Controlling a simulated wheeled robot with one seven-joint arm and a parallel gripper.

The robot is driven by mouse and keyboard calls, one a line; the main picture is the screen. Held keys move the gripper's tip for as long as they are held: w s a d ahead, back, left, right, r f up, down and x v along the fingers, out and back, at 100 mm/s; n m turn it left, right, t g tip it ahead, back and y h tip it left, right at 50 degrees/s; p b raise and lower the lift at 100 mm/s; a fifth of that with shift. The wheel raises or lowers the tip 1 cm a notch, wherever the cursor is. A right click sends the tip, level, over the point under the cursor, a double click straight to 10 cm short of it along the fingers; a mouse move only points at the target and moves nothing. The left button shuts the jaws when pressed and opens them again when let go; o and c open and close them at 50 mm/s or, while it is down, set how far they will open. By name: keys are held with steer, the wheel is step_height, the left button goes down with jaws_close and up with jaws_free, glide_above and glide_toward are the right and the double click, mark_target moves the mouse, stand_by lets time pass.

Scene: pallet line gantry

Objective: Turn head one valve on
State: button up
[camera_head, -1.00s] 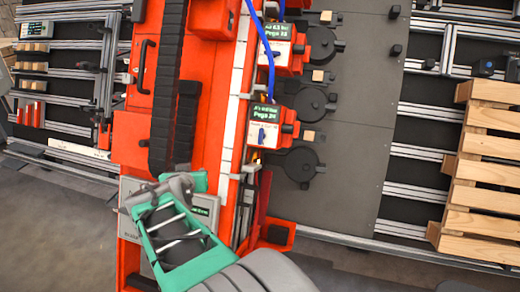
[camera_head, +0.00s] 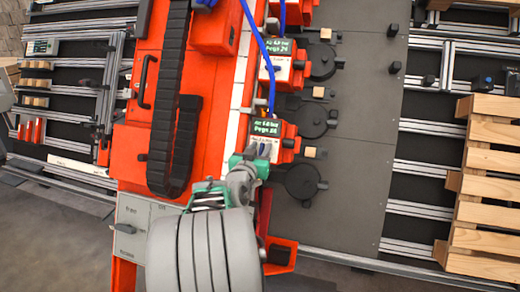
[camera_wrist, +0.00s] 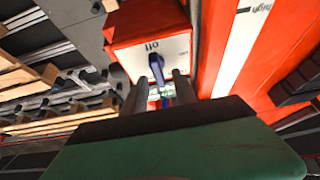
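The nearest red head (camera_head: 288,143) has a dark green display (camera_head: 266,128) and a white panel with a blue valve handle. My gripper (camera_wrist: 158,80) is open, one finger on each side of the handle's near end. I cannot tell whether the fingers touch it. In the head view my gripper (camera_head: 243,165) is right at this head's panel and hides part of it. The exact handle setting is hard to tell.
More red heads with displays (camera_head: 283,47) run up the orange gantry. A blue hose (camera_head: 268,70) hangs along them. A black cable chain (camera_head: 166,110) lies left. A grey control box (camera_head: 130,225) is below. Wooden pallets (camera_head: 490,180) stand at right.

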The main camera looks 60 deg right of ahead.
steer(key=shift+c, duration=0.4)
jaws_close()
